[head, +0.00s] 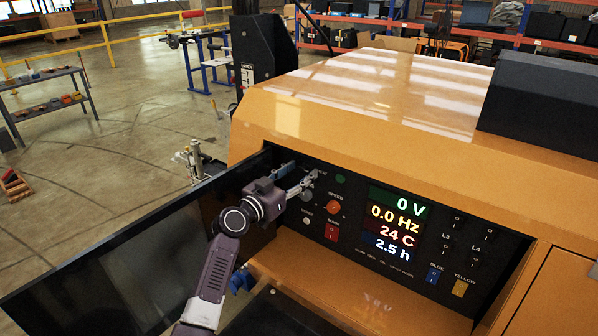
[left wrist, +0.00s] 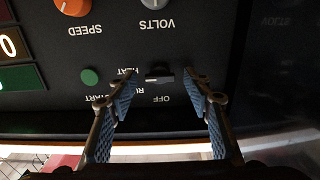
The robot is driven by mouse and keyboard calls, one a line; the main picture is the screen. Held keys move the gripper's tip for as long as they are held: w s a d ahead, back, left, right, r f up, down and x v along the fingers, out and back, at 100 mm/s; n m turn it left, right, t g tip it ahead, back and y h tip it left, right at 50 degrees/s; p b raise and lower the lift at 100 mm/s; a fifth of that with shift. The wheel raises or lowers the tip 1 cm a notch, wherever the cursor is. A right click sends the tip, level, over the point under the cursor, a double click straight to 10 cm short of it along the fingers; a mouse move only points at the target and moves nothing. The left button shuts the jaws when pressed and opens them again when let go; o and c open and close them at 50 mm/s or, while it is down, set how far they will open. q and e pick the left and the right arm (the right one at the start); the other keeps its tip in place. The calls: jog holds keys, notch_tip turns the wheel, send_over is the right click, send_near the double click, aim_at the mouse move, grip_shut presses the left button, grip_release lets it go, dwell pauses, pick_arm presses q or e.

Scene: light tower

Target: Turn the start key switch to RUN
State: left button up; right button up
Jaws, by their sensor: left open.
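The start key switch (left wrist: 158,73) is a small dark knob on the black control panel, upside down in the left wrist view. The labels OFF, RUN, HEAT and START are around it. Its short bar looks roughly level there; I cannot tell which label it points at. My left gripper (left wrist: 161,86) is open, one finger on each side of the switch; I see no clear contact. In the head view the left gripper (head: 307,185) reaches the panel's upper left and hides the switch. My right gripper is not in view.
The green start button (left wrist: 90,76), volts knob (left wrist: 156,4) and orange speed knob (left wrist: 73,5) are close by. A lit display (head: 395,225) is right of the red main switch (head: 331,231). A dark open door (head: 110,270) flanks my arm; an orange ledge (head: 330,285) lies below.

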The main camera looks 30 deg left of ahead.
pick_arm(q)
jog(key=c, duration=1.1)
jog(key=shift+c, duration=0.2)
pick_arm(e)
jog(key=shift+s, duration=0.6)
pick_arm(q)
jog(key=shift+n, duration=0.3)
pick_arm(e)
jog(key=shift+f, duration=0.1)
pick_arm(q)
jog(key=n, duration=0.3)
jog(key=shift+n, duration=2.5)
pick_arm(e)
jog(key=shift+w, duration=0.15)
